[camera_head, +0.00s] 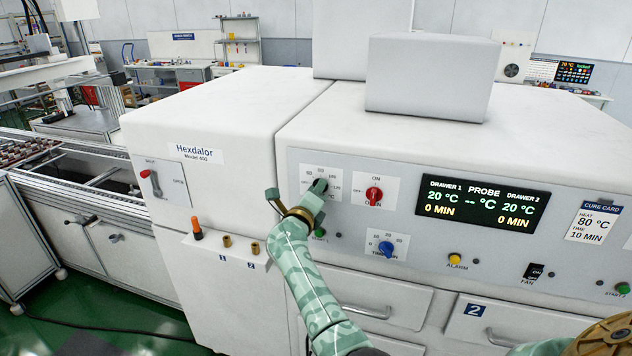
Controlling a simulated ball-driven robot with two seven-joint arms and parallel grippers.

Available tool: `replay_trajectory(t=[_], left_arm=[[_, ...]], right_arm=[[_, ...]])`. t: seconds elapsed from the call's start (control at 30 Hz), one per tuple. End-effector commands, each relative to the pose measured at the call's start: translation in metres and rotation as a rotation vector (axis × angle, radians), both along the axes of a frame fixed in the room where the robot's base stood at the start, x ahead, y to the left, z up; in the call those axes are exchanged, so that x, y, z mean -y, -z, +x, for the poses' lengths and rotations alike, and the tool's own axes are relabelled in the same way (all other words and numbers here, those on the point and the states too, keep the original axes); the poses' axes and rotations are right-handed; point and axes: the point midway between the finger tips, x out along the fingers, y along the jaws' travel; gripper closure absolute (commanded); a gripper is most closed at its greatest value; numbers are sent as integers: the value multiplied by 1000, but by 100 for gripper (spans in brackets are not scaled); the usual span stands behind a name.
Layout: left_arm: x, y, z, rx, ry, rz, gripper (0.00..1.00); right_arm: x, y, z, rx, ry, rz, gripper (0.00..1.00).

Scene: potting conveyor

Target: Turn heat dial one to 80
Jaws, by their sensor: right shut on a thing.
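The heat dial (324,182) is a small dark knob on a white scale plate at the left of the oven's front panel. My right gripper (316,191) reaches up to it from below and is shut on it. The fingers cover most of the knob, so I cannot read its pointer or setting. Some printed numbers show around its upper edge. The cure card (597,222) at the right reads heat 80 °C, time 10 min. The display (482,204) shows 20 °C and 0 min for both drawers. My left gripper is not in view.
A red knob (374,195) sits right of the heat dial, and a blue timer knob (386,248) is below it. A green button (320,233) is close to my wrist. Drawer handles (365,311) stick out below. A red-handled lever (150,181) is at the left.

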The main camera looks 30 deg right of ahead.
Motion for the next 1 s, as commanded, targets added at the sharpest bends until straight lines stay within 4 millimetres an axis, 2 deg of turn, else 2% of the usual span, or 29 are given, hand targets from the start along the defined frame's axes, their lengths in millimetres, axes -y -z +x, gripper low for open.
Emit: replay_trajectory(t=[0.03, 0.1, 0.4, 0.7, 1.0], left_arm=[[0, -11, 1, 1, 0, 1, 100], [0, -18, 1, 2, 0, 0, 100], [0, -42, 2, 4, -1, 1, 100], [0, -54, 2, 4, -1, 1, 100], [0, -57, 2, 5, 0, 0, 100]], right_arm=[[0, -4, 0, -35, -1, -26, 85], [0, -4, 0, -85, -1, -68, 85], [0, -1, 0, -267, -1, -224, 85], [0, 1, 0, -375, -1, -317, 85], [0, 2, 0, -409, -1, -346, 85]])
